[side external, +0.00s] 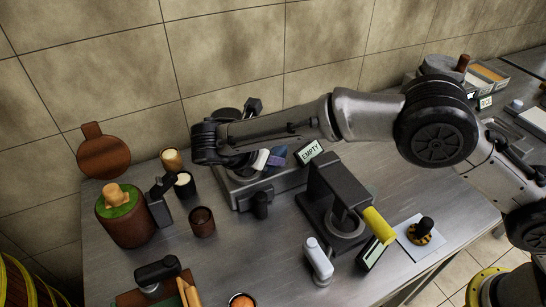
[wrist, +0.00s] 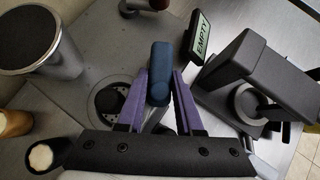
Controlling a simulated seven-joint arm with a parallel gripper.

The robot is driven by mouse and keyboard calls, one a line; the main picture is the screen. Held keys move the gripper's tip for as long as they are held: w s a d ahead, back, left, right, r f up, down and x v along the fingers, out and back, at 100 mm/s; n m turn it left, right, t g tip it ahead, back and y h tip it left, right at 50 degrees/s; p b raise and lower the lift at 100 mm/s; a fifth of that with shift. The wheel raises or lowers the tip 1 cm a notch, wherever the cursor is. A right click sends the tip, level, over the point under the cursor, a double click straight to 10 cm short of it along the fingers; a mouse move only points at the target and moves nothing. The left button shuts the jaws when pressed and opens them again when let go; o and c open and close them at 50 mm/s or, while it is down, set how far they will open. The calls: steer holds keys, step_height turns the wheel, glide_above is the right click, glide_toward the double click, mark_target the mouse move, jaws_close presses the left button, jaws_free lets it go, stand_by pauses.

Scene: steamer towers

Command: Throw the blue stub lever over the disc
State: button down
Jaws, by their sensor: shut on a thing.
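The blue stub lever (wrist: 159,80) stands between the two purple fingers of my gripper (wrist: 160,88) in the wrist view. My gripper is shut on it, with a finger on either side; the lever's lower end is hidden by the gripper. In the side view the blue lever (side external: 278,154) shows just right of my gripper (side external: 265,158), over the grey steel base. A round dark-centred disc (wrist: 114,98) lies on the plate left of the fingers in the wrist view. My arm hides much of this fixture in the side view.
An EMPTY sign (side external: 309,152) stands close right of the lever. A dark press-like stand (side external: 338,185) with a yellow handle (side external: 379,225) is further right. Cups, including a brown one (side external: 201,222), and a brown drum (side external: 126,225) stand left.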

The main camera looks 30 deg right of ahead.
steer(key=shift+w+a+m+g, duration=0.1)
steer(key=shift+m+g, duration=0.2)
steer(key=shift+m, duration=0.1)
steer(key=c, duration=0.6)
jaws_free()
steer(key=shift+o, duration=0.2)
